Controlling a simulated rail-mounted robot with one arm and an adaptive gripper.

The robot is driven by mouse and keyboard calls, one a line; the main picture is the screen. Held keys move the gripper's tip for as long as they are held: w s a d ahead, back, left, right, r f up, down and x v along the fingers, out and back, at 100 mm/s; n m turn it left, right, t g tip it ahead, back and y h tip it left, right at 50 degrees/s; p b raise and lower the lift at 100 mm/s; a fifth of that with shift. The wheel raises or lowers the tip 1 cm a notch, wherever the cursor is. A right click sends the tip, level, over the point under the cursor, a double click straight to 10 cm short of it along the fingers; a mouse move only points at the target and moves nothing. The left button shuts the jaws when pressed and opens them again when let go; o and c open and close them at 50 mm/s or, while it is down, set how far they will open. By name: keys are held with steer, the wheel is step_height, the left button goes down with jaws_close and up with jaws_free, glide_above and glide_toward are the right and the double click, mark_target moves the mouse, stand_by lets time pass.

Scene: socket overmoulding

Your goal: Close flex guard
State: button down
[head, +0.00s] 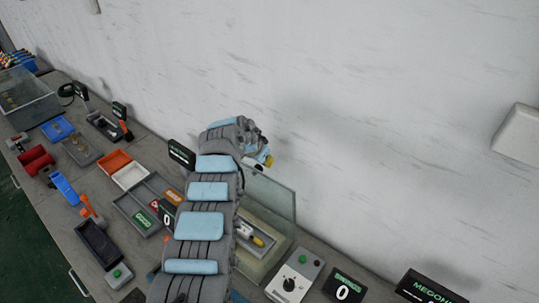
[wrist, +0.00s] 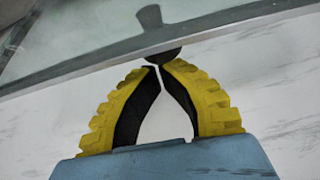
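The flex guard (head: 272,201) is a clear panelled cover on the bench in the head view. One clear panel stands raised beside my arm. A white-and-yellow part (head: 257,240) lies inside the guard. My gripper (head: 266,161) is at the top edge of the raised panel, with its yellow fingers partly hidden by my wrist. In the wrist view, my gripper (wrist: 157,67) has its fingertips drawn nearly together at a dark round knob (wrist: 164,54) by the clear panel's edge (wrist: 70,77). I cannot tell whether they grip the knob.
A grey control box (head: 295,279) with a dial stands right of the guard, next to a counter display (head: 344,288). Trays, including an orange one (head: 114,160), fill the bench to the left. The white wall (head: 390,120) is close behind.

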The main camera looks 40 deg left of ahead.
steer(key=shift+s, duration=0.25)
stand_by(0.7)
steer(key=shift+s+t, duration=0.3)
steer(key=shift+s, duration=0.05)
